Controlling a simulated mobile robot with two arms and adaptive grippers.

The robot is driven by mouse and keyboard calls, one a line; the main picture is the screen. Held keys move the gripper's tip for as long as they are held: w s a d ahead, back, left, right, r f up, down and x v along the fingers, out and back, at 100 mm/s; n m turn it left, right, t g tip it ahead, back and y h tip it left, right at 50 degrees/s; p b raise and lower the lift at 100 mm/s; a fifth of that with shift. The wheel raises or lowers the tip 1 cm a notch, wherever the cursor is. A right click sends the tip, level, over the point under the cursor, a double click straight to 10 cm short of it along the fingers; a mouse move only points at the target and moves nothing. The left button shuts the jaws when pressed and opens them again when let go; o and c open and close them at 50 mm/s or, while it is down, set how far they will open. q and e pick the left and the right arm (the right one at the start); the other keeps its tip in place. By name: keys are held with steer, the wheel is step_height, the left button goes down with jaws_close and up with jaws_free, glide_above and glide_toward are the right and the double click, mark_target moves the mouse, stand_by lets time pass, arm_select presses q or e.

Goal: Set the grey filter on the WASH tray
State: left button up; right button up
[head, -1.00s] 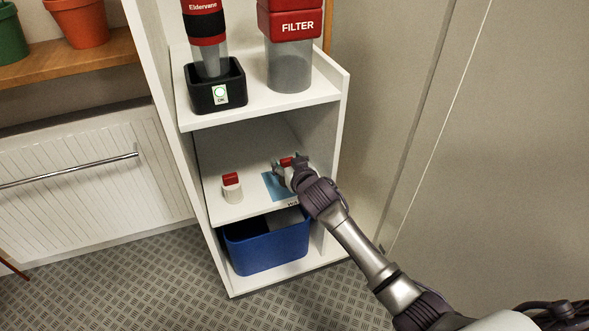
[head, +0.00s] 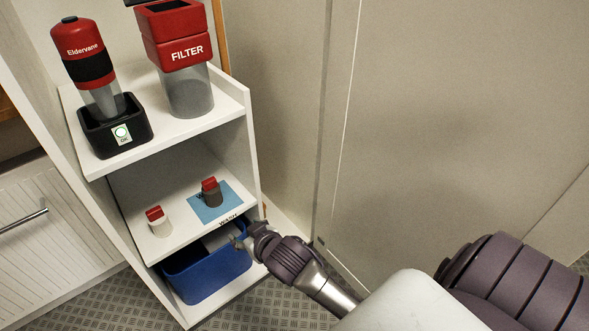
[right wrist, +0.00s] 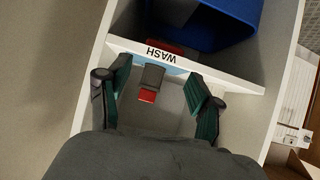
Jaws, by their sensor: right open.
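The grey filter (head: 211,194), a dark grey cylinder with a red top, stands upright on the flat blue WASH tray (head: 227,206) on the middle shelf. It also shows in the right wrist view (right wrist: 151,80), between my finger pads but beyond them. My right gripper (head: 240,238) is open and empty, in front of the shelf's front edge and apart from the filter. Its open fingers frame the right wrist view (right wrist: 160,74). The WASH label (right wrist: 161,53) is on the shelf edge. My left gripper is not in view.
A white filter with a red top (head: 159,222) stands left of the tray. A blue bin (head: 207,279) sits on the bottom shelf, close to my right gripper. The top shelf holds a red Eldervane device in a black dock (head: 118,133) and a FILTER container (head: 187,92).

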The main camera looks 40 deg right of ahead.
steer(key=s+f+g, duration=0.4)
steer(key=s+f, duration=0.1)
steer(key=s, duration=0.6)
steer(key=s+f+n+g, duration=0.1)
steer(key=s+f+g, duration=0.3)
steer(key=s, duration=0.8)
steer(key=shift+a+f+n, duration=0.25)
steer(key=shift+f+n, duration=0.05)
steer(key=shift+f, duration=0.65)
